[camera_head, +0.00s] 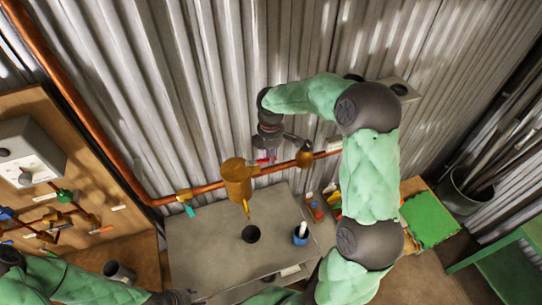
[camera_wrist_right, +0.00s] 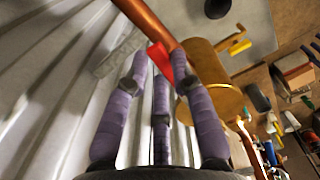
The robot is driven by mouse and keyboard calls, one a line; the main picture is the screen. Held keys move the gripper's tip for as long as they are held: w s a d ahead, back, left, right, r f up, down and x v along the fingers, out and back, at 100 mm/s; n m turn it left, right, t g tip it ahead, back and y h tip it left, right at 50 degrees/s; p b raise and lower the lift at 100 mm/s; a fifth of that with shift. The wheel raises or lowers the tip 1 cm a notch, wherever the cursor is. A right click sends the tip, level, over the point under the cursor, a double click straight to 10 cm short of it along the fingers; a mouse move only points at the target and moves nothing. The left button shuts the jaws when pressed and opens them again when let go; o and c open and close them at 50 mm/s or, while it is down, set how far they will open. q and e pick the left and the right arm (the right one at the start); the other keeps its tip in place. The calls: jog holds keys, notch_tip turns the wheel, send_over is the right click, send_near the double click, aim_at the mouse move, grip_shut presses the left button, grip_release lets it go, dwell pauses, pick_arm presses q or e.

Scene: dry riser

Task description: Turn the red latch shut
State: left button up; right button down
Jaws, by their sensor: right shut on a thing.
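The red latch (camera_head: 262,161) is a small red lever on the copper pipe, just right of the brass cylinder (camera_head: 236,178). In the right wrist view the red latch (camera_wrist_right: 159,57) shows between my purple-grey fingers, beside the copper pipe (camera_wrist_right: 148,18). My right gripper (camera_head: 272,154) reaches down to it from above; its fingers (camera_wrist_right: 161,68) are closed on the latch and hide part of it. My left gripper (camera_head: 178,297) is low at the bottom edge of the head view, away from the pipe; its fingers are not clear.
The copper pipe (camera_head: 208,188) runs along the corrugated metal wall. A teal lever (camera_head: 189,211) hangs from it at left. A pipe board (camera_head: 90,190) stands at left.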

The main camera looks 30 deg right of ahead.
jog(key=shift+w+d+n, duration=0.1)
jog(key=shift+w+n, duration=0.3)
jog(key=shift+n, duration=0.4)
jog(key=c, duration=1)
grip_release()
jog(key=shift+c, duration=0.2)
jog(key=shift+r, duration=0.1)
notch_tip(320, 180, up, 12)
